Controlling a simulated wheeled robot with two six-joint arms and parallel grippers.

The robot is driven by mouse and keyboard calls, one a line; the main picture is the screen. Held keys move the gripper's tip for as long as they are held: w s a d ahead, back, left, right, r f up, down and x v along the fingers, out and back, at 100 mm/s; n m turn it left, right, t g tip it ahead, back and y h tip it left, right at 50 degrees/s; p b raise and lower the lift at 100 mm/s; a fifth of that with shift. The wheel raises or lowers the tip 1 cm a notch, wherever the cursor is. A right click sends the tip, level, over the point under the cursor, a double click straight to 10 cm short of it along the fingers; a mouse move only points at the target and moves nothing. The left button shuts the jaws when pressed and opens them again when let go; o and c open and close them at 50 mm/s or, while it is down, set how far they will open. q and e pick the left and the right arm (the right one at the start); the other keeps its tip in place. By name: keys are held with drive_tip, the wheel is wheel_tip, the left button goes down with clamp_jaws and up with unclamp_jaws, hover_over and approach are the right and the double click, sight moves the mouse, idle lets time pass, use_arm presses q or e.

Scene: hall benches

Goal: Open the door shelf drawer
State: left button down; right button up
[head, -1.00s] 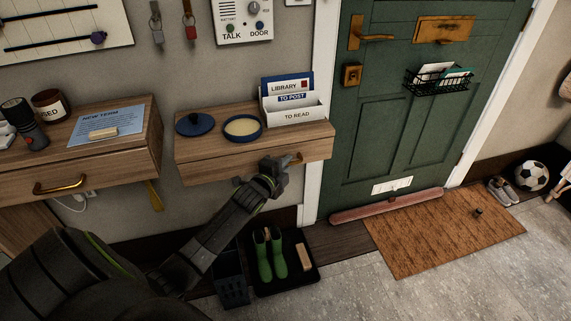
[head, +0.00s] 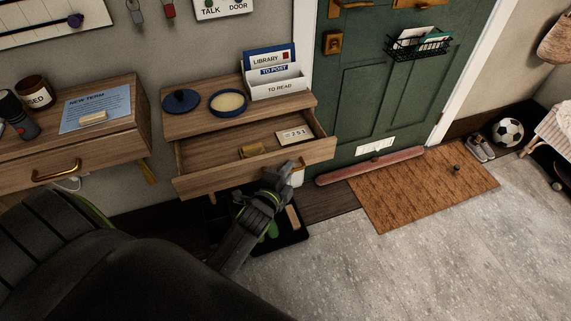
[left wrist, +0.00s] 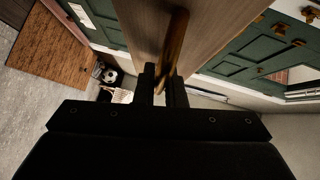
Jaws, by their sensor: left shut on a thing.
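The door shelf drawer (head: 235,178) is pulled out from under the wall shelf (head: 187,125) beside the green door. Inside it lie a small brass-coloured item (head: 252,150) and a pale card with digits (head: 294,135). My left gripper (head: 290,172) is at the right part of the drawer front, shut on its handle (head: 299,168). In the left wrist view the brass handle (left wrist: 176,40) runs between the two fingers (left wrist: 162,82) against the wooden drawer front (left wrist: 208,30). My right gripper is not in view.
On the shelf stand a letter rack (head: 277,85), a round tin (head: 228,102) and its blue lid (head: 181,100). A second drawer unit (head: 120,150) is at the left. A boot tray (head: 292,238) is below.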

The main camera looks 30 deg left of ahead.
use_arm(q)
drive_tip(key=c, duration=1.8)
unclamp_jaws()
drive_tip(key=shift+s, duration=0.25)
drive_tip(key=shift+s+d+r+p, duration=0.3)
drive_tip(key=shift+s+p, duration=0.8)
drive_tip(key=shift+s, duration=1.7)
drive_tip(key=shift+s+d+r+p, duration=0.1)
drive_tip(key=shift+s+r+p, duration=0.7)
drive_tip(key=shift+s, duration=1.95)
drive_tip(key=shift+s+d+r+p, duration=0.15)
drive_tip(key=shift+s+p, duration=1.2)
drive_tip(key=shift+s, duration=1.45)
